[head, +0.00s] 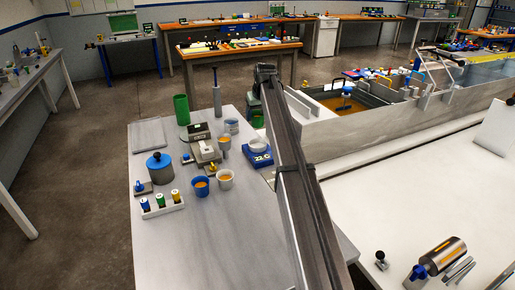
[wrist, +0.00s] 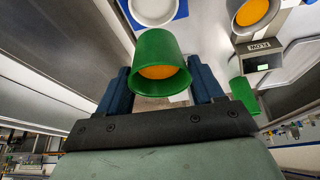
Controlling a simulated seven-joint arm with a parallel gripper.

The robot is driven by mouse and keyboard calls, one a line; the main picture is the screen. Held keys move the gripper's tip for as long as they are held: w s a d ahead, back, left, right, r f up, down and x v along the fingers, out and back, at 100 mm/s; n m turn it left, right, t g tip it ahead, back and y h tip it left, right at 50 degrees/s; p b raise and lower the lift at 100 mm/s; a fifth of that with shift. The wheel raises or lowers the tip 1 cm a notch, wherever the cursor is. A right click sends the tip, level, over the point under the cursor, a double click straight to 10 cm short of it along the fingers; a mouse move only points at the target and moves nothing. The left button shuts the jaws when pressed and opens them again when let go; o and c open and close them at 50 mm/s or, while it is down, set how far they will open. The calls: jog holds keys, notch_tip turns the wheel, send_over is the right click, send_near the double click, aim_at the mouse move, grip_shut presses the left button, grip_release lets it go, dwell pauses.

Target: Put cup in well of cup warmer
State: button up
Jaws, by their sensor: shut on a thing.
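The green cup (wrist: 160,55) with orange contents is between the two fingers of my gripper (wrist: 160,80) in the wrist view; the gripper is shut on it. The cup warmer (head: 259,155) is a blue unit reading 22 C with a round pale well, on the grey bench left of my arm. Its well (wrist: 154,8) shows at the top edge of the wrist view, beyond the cup and apart from it. In the head view my gripper (head: 254,108) is above and behind the warmer, and my arm partly hides it.
Left of the warmer stand a grey cup (head: 224,144), a white cup (head: 225,180), a blue cup (head: 201,187) and a device with a display (head: 205,151). A tall green cylinder (head: 181,109) stands at the back. The bench's front is clear.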

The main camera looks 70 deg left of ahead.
jog(key=shift+n, duration=0.4)
jog(key=shift+f, duration=5.05)
jog(key=o, duration=1)
jog(key=shift+f, duration=0.1)
jog(key=shift+o, duration=0.2)
jog(key=v, duration=1.2)
jog(key=shift+w, duration=0.2)
